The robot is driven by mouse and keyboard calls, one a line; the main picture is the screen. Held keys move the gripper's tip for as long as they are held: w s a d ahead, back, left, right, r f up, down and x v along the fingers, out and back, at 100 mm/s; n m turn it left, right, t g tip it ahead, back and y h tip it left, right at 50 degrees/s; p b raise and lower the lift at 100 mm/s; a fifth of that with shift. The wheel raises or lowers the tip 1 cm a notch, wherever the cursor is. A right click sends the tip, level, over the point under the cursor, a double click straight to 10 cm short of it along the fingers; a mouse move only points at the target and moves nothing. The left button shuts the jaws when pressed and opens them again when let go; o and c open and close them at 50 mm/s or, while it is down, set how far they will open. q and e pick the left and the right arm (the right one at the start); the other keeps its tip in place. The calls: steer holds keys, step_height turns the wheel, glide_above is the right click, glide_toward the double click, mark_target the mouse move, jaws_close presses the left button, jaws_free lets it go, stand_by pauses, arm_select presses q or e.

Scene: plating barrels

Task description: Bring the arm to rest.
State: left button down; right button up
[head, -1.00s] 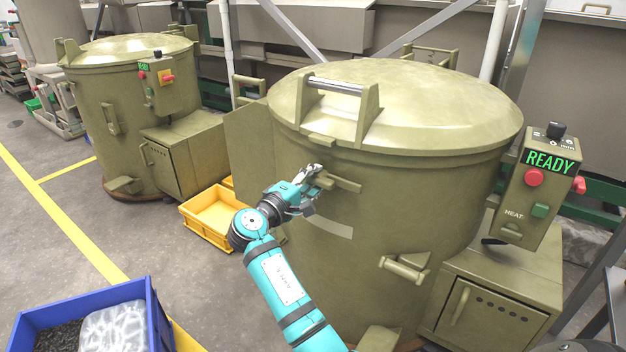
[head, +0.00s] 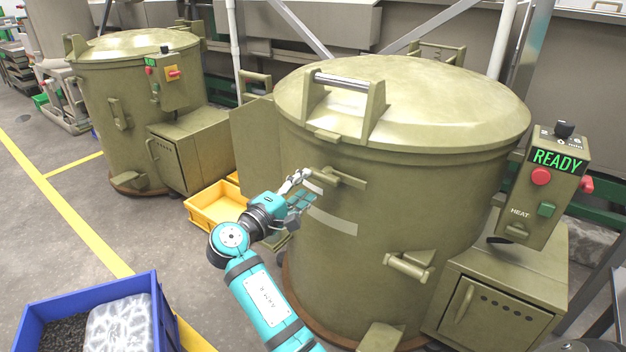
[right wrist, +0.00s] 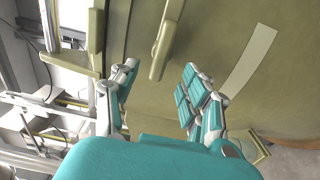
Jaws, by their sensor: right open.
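My right gripper (head: 302,192) is open and empty in front of the large olive barrel (head: 400,200), close to a small latch handle (head: 338,179) on its side below the lid. In the right wrist view, the open fingers (right wrist: 160,95) point at the barrel wall, and the latch handle (right wrist: 166,40) shows ahead between them; I see no grip on it. The barrel's lid (head: 440,105) is down, with its bar handle (head: 343,82) on top. My left gripper is not in view.
A control box (head: 545,190) reading READY stands at the barrel's right. A second olive barrel (head: 115,90) stands back left. A yellow bin (head: 213,208) lies on the floor between them. A blue crate (head: 165,318) with dark bits and a clear bag is front left. Floor at left is open.

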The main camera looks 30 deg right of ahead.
steer(key=shift+s+a, duration=0.25)
steer(key=shift+a, duration=0.3)
steer(key=shift+f, duration=0.1)
